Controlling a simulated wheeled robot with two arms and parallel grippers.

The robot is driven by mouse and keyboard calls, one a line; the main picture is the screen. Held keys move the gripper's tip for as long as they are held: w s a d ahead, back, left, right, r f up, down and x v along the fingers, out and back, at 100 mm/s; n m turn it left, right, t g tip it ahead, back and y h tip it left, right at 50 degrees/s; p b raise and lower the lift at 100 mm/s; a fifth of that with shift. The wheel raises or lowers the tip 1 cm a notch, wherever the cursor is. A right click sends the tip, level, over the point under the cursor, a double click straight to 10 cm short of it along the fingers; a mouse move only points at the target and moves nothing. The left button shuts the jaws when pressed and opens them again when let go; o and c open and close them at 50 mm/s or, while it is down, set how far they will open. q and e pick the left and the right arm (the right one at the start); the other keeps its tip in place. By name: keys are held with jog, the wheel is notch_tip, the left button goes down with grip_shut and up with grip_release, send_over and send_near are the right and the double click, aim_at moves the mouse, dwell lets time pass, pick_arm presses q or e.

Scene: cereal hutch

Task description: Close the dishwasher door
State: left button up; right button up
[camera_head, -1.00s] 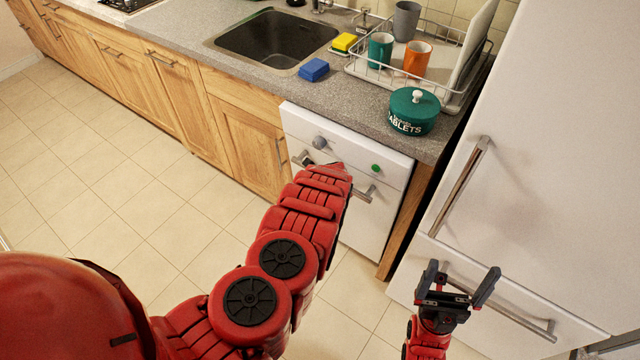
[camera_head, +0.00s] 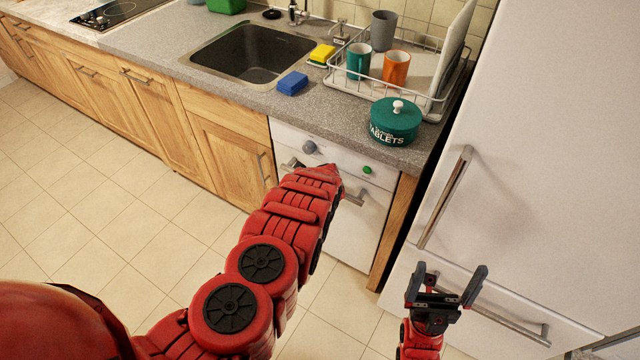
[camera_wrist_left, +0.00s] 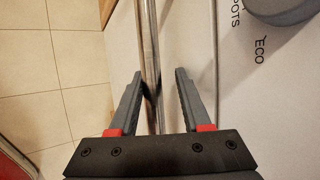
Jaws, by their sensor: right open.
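The dishwasher (camera_head: 353,238) is the white unit under the counter, with a grey knob (camera_head: 309,147) and a green button (camera_head: 367,170) on its upper panel. Its door looks upright, near the cabinet fronts; I cannot tell whether it is fully shut. My left arm covers much of the door and hides the left gripper in the head view. In the left wrist view my left gripper (camera_wrist_left: 159,76) is open, with the metal handle bar (camera_wrist_left: 148,35) running between its fingers. My right gripper (camera_head: 446,285) is open and empty in front of the fridge's lower drawer.
The white fridge (camera_head: 540,150) stands at the right, with a long handle (camera_head: 444,197) and a drawer handle (camera_head: 505,318). The counter above holds a teal tablets tin (camera_head: 395,124), a dish rack (camera_head: 432,103) and a blue sponge (camera_head: 292,83). The tiled floor (camera_head: 130,215) at left is clear.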

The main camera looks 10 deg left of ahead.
pick_arm(q)
jog(key=shift+o, duration=0.8)
jog(key=shift+w+d+r, duration=0.1)
jog(key=shift+d, duration=0.05)
jog(key=shift+d+r+p, duration=0.15)
jog(key=shift+r+p, duration=0.1)
jog(key=shift+p, duration=0.2)
jog(key=shift+s+d+r+p, duration=0.1)
jog(key=shift+s+r+p, duration=0.2)
jog(key=shift+s+p, duration=0.1)
jog(key=p+v, duration=1.3)
jog(key=v, duration=0.3)
jog(key=shift+a+p, duration=0.3)
jog(key=shift+a, duration=0.05)
jog(key=shift+s, duration=0.1)
